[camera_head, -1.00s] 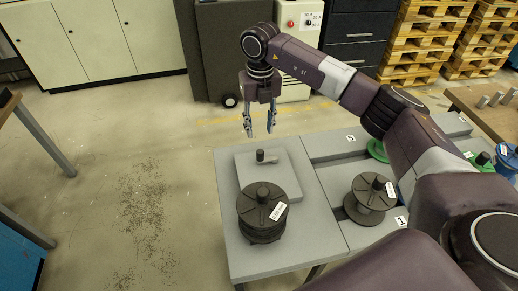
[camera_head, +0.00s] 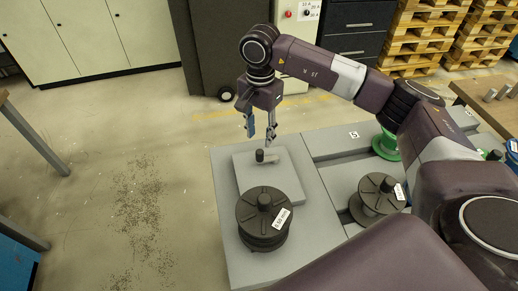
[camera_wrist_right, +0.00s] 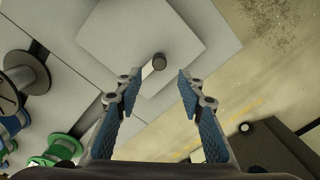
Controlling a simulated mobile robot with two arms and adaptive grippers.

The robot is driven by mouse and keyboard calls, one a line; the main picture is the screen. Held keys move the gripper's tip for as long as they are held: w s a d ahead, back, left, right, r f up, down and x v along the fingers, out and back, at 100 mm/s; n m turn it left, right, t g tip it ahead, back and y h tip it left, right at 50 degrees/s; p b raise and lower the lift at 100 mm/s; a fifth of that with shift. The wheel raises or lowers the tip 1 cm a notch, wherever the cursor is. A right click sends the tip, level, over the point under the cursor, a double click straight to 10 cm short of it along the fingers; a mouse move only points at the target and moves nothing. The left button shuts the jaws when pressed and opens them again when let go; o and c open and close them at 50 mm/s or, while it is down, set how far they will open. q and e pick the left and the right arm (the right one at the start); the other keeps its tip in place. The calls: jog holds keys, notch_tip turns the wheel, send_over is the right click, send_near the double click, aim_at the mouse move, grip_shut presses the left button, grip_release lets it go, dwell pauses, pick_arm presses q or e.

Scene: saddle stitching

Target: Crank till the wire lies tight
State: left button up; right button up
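The crank is a flat grey square plate (camera_head: 272,182) with a small dark knob (camera_head: 260,155) on a short stub near its far edge. In the right wrist view the dark knob (camera_wrist_right: 157,61) lies just beyond the gap between the fingertips. My right gripper (camera_head: 259,137) is open and empty, pointing down close to the knob; its blue-padded fingers also show in the right wrist view (camera_wrist_right: 158,76). A dark spool with a white label (camera_head: 264,219) stands on the table in front of the plate. I cannot make out any wire. My left gripper is not in view.
The grey table (camera_head: 230,262) carries another dark spool (camera_head: 378,196) on the right and a green spool (camera_head: 386,144) behind it. A dark cabinet (camera_head: 222,45) stands behind. The floor left of the table is clear.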

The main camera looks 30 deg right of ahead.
aim_at(260, 151)
jog(key=shift+f+n, duration=0.3)
notch_tip(260, 151, down, 7)
jog(key=shift+f+p, duration=0.1)
jog(key=shift+p, duration=0.95)
jog(key=shift+c, duration=0.3)
grip_shut()
